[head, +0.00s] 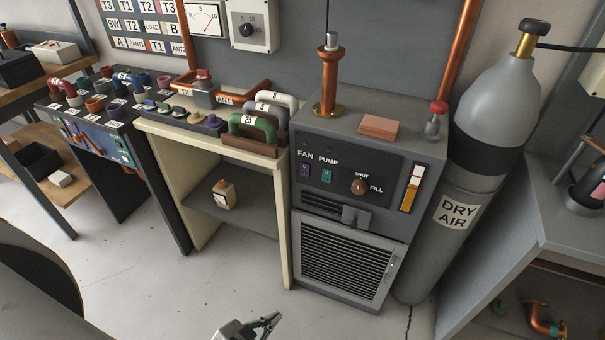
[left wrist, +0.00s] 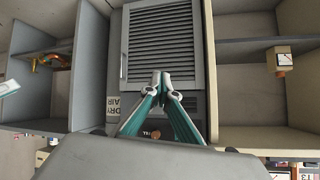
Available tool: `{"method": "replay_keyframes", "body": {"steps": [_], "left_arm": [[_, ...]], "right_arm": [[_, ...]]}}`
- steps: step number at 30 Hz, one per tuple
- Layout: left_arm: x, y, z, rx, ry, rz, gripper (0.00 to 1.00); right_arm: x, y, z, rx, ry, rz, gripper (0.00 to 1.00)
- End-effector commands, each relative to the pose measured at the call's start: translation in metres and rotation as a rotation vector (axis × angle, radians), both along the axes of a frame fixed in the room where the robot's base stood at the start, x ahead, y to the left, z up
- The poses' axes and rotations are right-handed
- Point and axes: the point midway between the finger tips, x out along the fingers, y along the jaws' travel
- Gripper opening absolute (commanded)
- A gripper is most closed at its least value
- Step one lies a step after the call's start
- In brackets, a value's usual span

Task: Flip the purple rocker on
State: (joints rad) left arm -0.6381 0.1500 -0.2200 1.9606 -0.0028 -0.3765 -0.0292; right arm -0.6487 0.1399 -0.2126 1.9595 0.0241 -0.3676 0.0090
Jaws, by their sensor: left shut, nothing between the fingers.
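The purple rocker (head: 305,170) is on the dark front panel of the grey cabinet (head: 345,165), under the word FAN. Its tilt is too small to tell. My left gripper (head: 277,320) is at the bottom edge of the head view, in front of and below the panel, apart from it. In the left wrist view its fingertips (left wrist: 160,76) meet, shut and empty, before the louvred door. The purple rocker is hidden there. A white and teal tip (left wrist: 9,87) at the left edge looks like part of my right gripper; its opening cannot be told.
A green rocker (head: 327,176) under PUMP and a brown knob (head: 359,186) share the panel. A louvred door (head: 342,258) with a latch is below. A DRY AIR cylinder (head: 480,140) stands to the right, and a cream bench (head: 160,131) to the left. The floor in front is clear.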

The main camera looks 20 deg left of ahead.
Motion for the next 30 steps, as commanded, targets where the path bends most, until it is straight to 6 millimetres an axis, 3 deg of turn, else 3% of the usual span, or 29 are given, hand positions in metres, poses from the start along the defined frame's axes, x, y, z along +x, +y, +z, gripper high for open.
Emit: {"method": "replay_keyframes", "body": {"steps": [5, 11, 21, 25, 30], "left_arm": [[0.033, 0.005, 0.016, 0.336, -0.113, -0.219, 0.00], [0.088, 0.020, 0.049, 0.970, -0.294, -0.554, 0.00], [0.174, 0.053, 0.135, 2.102, -0.469, -0.924, 0.00], [0.193, 0.060, 0.163, 2.410, -0.466, -0.974, 0.00], [0.203, 0.063, 0.181, 2.615, -0.447, -0.998, 0.00]], "right_arm": [[0.002, 0.000, 0.007, 0.000, -0.005, 0.000, 0.40], [0.005, 0.000, 0.017, 0.001, -0.014, 0.000, 0.40], [0.008, 0.000, 0.029, 0.001, -0.023, -0.001, 0.40], [0.008, 0.000, 0.031, 0.002, -0.024, -0.001, 0.40], [0.008, 0.000, 0.031, 0.001, -0.022, -0.001, 0.40]]}}
